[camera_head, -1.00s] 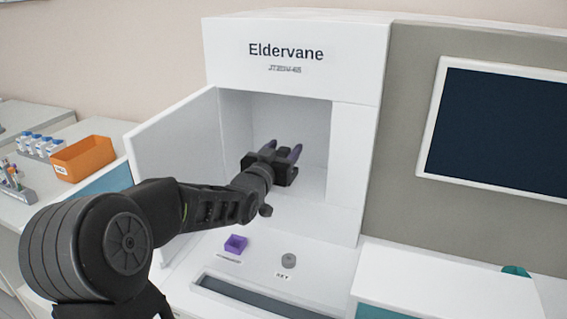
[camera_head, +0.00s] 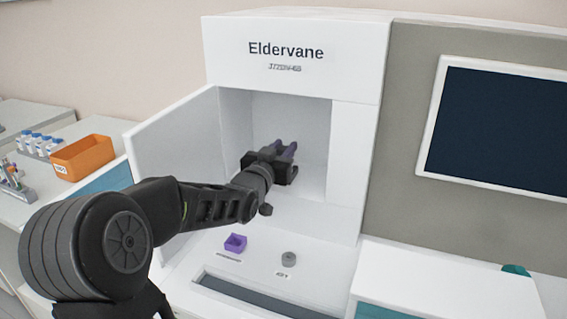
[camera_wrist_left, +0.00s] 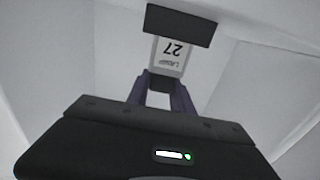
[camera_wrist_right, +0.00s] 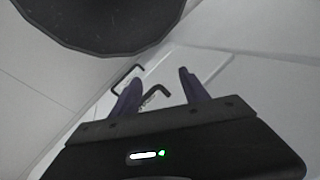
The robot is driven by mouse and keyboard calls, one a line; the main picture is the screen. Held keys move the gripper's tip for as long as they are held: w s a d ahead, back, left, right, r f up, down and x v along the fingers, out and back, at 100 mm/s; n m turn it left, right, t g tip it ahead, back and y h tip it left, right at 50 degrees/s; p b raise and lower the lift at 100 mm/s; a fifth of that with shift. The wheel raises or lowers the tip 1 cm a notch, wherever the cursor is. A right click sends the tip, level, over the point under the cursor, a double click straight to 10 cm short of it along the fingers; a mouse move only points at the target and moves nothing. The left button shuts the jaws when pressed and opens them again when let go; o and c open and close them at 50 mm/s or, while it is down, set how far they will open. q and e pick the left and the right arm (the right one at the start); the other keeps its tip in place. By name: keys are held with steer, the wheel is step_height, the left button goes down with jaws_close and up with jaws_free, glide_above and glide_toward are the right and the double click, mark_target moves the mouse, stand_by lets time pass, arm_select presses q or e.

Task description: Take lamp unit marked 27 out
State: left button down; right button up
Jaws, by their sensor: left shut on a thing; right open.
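The lamp unit (camera_wrist_left: 171,58) shows in the left wrist view as a dark block with a pale label reading "LAMP 27", upside down in that picture. My left gripper (camera_head: 284,147) is inside the open white chamber; it also shows in the left wrist view (camera_wrist_left: 161,80). Its purple fingers are shut on a dark part just below the label, on the lamp unit. In the head view the gripper hides the lamp unit. My right gripper (camera_wrist_right: 157,76) is open with nothing between its fingers; it is not in the head view.
The white door (camera_head: 172,140) stands open at the chamber's left. An orange bin (camera_head: 82,158) is on the left bench. Black hooked rods (camera_wrist_right: 157,91) lie beyond my right fingers.

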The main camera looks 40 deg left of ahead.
mark_target(283, 148)
arm_select(q)
steer(key=shift+r, duration=0.1)
stand_by(0.6)
step_height(283, 148, up, 10)
steer(key=shift+f+b, duration=0.1)
steer(key=shift+b, duration=0.2)
